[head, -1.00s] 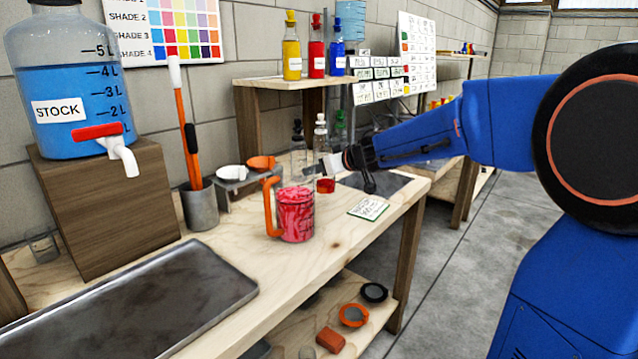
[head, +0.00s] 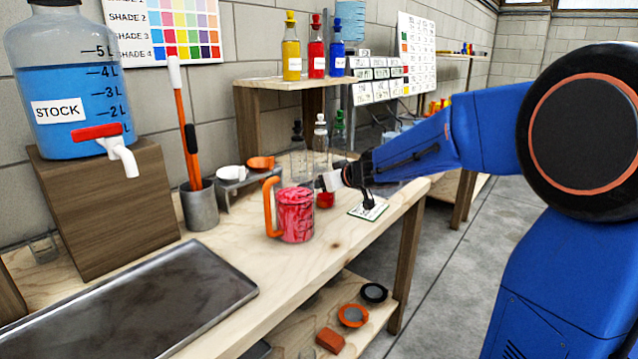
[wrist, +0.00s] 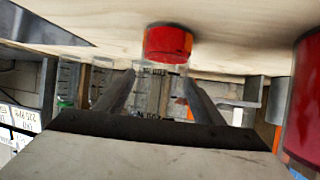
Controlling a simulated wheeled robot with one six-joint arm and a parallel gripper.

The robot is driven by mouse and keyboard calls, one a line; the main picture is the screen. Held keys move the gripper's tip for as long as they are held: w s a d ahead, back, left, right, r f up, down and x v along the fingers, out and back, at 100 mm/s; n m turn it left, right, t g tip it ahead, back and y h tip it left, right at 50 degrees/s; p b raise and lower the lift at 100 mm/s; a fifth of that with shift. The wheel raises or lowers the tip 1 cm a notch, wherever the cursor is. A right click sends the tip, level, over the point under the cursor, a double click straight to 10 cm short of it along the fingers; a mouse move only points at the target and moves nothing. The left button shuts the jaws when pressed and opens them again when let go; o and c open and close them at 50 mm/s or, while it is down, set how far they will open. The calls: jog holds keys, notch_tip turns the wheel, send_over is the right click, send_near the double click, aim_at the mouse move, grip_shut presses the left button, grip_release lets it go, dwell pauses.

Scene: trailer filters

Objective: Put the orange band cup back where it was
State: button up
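My gripper (head: 327,181) is just right of the jug, low over the bench. In the wrist view its fingers (wrist: 158,78) stand on both sides of a small clear cup with red in its bottom (wrist: 168,44), and appear closed on it.
A small card (head: 368,210) lies right of the cup. Clear bottles (head: 320,145) stand behind. A small rack holds a white cup (head: 232,172) and an orange cup (head: 261,163). A metal tray (head: 130,300) lies front left. Bare bench lies in front of the jug.

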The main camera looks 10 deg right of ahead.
jog(key=shift+r, duration=0.1)
jog(key=shift+s+r, duration=0.1)
jog(key=shift+r, duration=0.05)
jog(key=s+d+r+m+t+h, duration=0.2)
jog(key=s+d+r+h, duration=0.1)
jog(key=s+d+r, duration=0.3)
jog(key=s+d+r+m+t+h, duration=0.1)
jog(key=s+d+r+h, duration=0.15)
jog(key=s+d, duration=0.4)
jog(key=s+d+f+m+g+h, duration=0.2)
jog(key=s+d+f+m+h, duration=0.1)
jog(key=s, duration=0.7)
jog(key=s+a+f+g+y, duration=0.1)
jog(key=s+a+f+g, duration=0.1)
jog(key=s+f, duration=0.3)
jog(key=s+a+f+g+y, duration=0.1)
jog(key=s+a+f+g, duration=0.2)
jog(key=s, duration=0.7)
jog(key=s+a+f+n+g+y, duration=0.1)
jog(key=s+a+f+g, duration=0.1)
jog(key=s+f, duration=0.6)
jog(key=shift+a+g, duration=0.4)
jog(key=shift+a, duration=0.5)
